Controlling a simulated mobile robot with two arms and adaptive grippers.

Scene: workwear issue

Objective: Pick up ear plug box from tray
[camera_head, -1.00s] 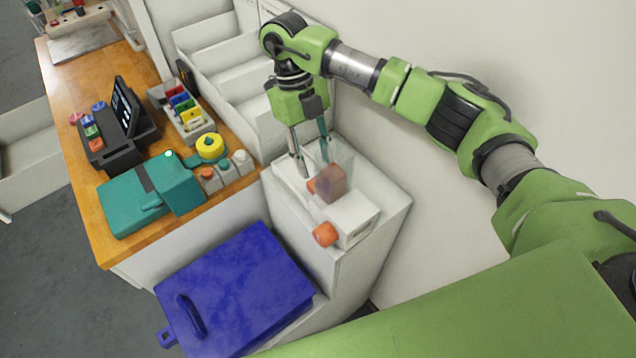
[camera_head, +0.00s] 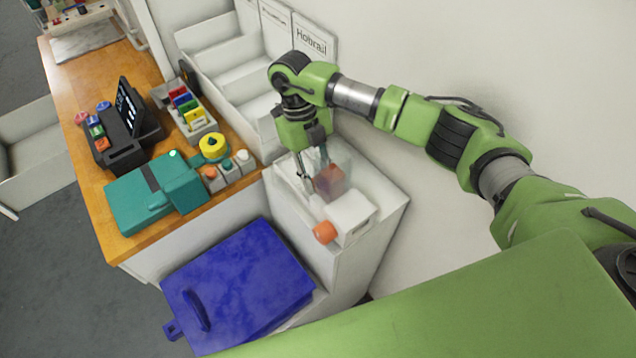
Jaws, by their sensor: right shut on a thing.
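A small reddish-brown box (camera_head: 329,183), which seems to be the ear plug box, sits inside a clear, see-through tray (camera_head: 345,161) on the white stand at the wall. My right gripper (camera_head: 315,176) points down into the tray and is shut on the box. Its fingers partly cover the box, and the clear wall blurs the contact. I cannot tell whether the box is lifted off the tray floor. My left gripper is not in view.
A white dispenser (camera_head: 350,216) with an orange knob (camera_head: 324,232) stands close in front of the tray. White bins (camera_head: 222,62) rise behind. A wooden counter (camera_head: 92,188) at left holds a teal machine (camera_head: 150,194) and a dark terminal (camera_head: 122,141). A blue lidded bin (camera_head: 245,280) stands below.

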